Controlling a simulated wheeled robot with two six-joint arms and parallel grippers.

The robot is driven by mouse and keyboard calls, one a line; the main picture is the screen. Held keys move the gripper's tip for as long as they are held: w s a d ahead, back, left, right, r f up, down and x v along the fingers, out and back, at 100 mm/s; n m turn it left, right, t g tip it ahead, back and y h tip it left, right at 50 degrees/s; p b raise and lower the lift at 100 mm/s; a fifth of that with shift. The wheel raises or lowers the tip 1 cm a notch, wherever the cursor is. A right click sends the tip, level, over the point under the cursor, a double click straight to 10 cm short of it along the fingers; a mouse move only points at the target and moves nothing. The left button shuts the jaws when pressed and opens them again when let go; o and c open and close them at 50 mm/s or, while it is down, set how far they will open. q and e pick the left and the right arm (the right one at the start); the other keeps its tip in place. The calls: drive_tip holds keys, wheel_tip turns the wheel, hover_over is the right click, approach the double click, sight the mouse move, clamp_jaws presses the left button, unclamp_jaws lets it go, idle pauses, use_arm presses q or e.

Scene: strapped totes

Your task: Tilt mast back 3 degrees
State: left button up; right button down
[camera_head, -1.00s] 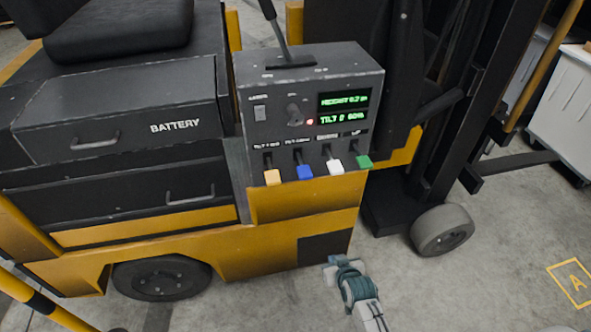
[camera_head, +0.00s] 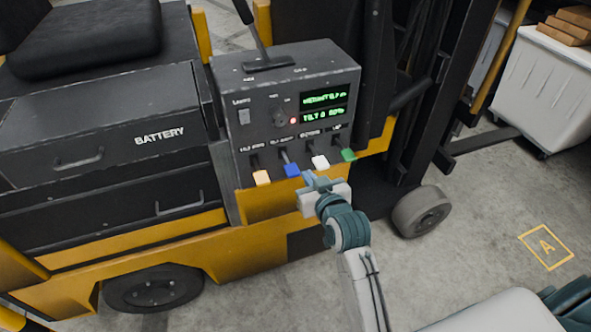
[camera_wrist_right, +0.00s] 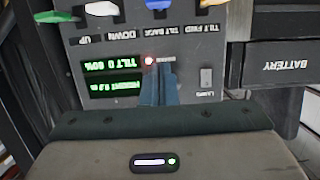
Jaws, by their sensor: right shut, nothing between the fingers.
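The forklift's dark control box (camera_head: 240,143) carries a row of coloured levers: yellow (camera_head: 262,177), blue (camera_head: 292,170), white (camera_head: 320,162) and green (camera_head: 348,155). In the right wrist view, upside down, labels read TILT FWD, TILT BACK, DOWN and UP; the blue lever (camera_wrist_right: 158,4) is by TILT BACK. A green display (camera_head: 324,107) shows height and tilt lines, too blurred to read surely. My right gripper (camera_head: 317,182) is shut and empty, just below the blue and white levers in the head view; its fingers (camera_wrist_right: 160,75) overlap the panel in the wrist view. Contact cannot be told. My left gripper is out of view.
A red light (camera_head: 292,121) glows beside the knob. A black lever (camera_head: 250,35) rises from the box top. The mast (camera_head: 430,90) and a wheel (camera_head: 421,211) stand to the right. A white tote (camera_head: 545,90) stands beyond. Floor near the A marking (camera_head: 546,247) is clear.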

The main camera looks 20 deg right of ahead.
drive_tip(key=p, duration=0.3)
hover_over(296, 171)
drive_tip(key=s, duration=0.2)
wheel_tip(296, 171, down, 2)
drive_tip(key=f, duration=0.3)
drive_tip(key=shift+w+a+p, duration=0.2)
drive_tip(key=shift+a+p, duration=0.1)
drive_tip(key=shift+p, duration=0.05)
drive_tip(key=shift+f, duration=0.75)
